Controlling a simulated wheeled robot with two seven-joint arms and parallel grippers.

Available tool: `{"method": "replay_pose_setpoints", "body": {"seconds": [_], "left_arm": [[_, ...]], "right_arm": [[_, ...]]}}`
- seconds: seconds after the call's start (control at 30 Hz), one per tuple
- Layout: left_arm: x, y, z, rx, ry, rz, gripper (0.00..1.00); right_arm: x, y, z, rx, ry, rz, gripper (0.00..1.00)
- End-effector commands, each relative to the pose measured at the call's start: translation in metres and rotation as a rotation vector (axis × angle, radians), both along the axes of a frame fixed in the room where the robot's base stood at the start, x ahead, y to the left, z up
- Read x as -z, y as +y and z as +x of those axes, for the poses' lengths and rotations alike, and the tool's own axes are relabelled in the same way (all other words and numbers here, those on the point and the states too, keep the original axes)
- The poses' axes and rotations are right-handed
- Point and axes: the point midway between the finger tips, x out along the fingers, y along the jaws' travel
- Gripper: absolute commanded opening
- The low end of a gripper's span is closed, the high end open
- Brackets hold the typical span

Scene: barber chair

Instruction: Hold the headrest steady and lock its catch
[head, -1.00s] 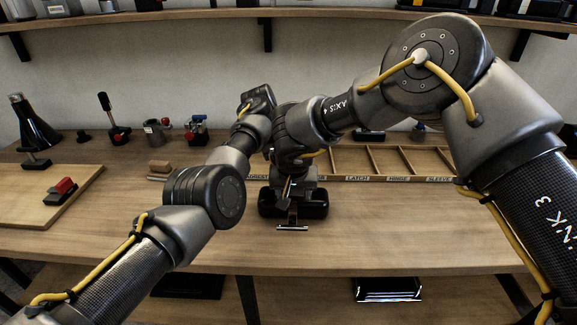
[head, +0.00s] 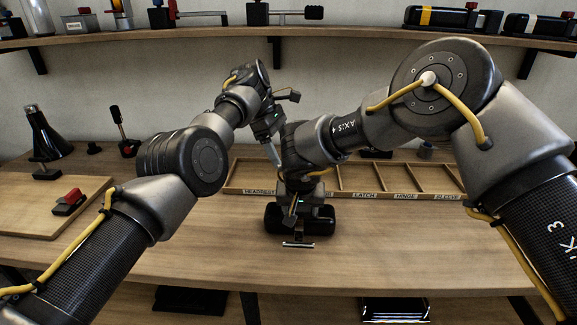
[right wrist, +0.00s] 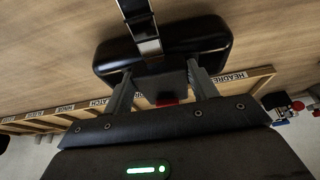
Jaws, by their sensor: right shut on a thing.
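The headrest (head: 328,218) is a black padded block on the table in the head view, with a metal strip at its near side. In the right wrist view the headrest (right wrist: 205,38) fills the top middle, with the bright metal strip (right wrist: 143,30) across it. My right gripper (head: 300,205) comes down on it from above; its two fingers (right wrist: 163,85) straddle its dark middle part, shut on it. A small red part (right wrist: 167,102) shows between the fingers. My left gripper (head: 273,153) points down, above and behind the headrest, beside my right wrist; its jaws are too small to read.
A wooden tray (head: 390,192) with labelled compartments lies behind the headrest. A board (head: 25,215) with a red-topped clamp (head: 70,201) is at the left, near a black cone (head: 45,135). A shelf (head: 350,32) runs above. The front of the table is clear.

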Motion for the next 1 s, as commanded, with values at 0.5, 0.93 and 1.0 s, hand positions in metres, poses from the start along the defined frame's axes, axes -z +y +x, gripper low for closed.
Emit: {"method": "replay_pose_setpoints", "body": {"seconds": [0.5,0.93,1.0], "left_arm": [[-0.015,0.006,0.001,0.001,-0.001,-0.002,0.77],[-0.054,0.161,0.054,-0.149,-0.243,0.311,0.21],[-0.079,0.203,0.075,-0.158,-0.394,0.441,0.12]], "right_arm": [[-0.001,0.0,0.001,0.001,-0.003,0.0,0.0],[-0.001,0.0,0.001,0.001,-0.003,0.0,0.0],[-0.001,0.0,0.001,0.001,-0.003,0.001,0.0]]}}
